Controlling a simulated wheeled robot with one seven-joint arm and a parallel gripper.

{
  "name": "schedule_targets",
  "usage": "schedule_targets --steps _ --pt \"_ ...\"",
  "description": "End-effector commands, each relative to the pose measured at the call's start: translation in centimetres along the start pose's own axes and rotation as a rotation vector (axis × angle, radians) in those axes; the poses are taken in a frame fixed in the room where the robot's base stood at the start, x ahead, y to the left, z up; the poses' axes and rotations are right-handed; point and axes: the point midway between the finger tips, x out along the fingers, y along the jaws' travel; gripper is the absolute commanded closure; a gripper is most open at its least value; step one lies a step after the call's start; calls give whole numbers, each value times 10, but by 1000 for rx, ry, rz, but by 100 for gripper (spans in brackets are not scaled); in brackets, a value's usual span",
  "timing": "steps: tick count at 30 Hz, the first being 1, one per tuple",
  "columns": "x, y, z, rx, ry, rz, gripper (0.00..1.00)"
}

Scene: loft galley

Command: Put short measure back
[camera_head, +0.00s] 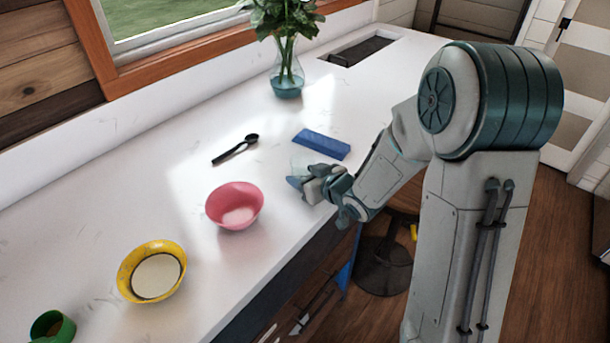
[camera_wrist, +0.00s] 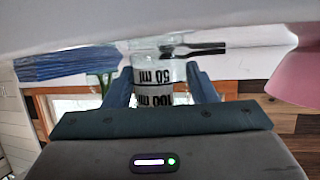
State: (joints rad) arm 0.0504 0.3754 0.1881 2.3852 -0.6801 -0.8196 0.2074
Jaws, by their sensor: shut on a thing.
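My gripper (camera_head: 306,182) is at the front edge of the white counter, right of the pink bowl. In the wrist view my gripper (camera_wrist: 160,82) has a blue finger on each side of a clear measure (camera_wrist: 154,86) with black 50 ml and 100 ml marks, and is shut on it. In the head view the measure (camera_head: 300,164) is only a faint clear shape, partly hidden by the gripper. I cannot tell whether it touches the counter.
A blue slab (camera_head: 321,144) lies just behind the gripper. A black spoon (camera_head: 235,149), a pink bowl (camera_head: 220,222), a yellow bowl (camera_head: 129,270) and a green cup (camera_head: 66,328) are to the left. A vase (camera_head: 287,82) and a dark recess (camera_head: 358,50) are farther back.

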Motion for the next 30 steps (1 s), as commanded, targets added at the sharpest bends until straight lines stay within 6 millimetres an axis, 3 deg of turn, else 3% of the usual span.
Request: schedule_targets --steps 1,2,3,4,17,30 --pt "1 0 3 0 0 0 75" --pt "1 0 2 0 0 0 43" --pt "1 0 2 0 0 0 32" --pt "1 0 2 0 0 0 27" --pt "-5 1 -2 -1 1 1 27" --pt "-74 2 0 -2 3 4 27"
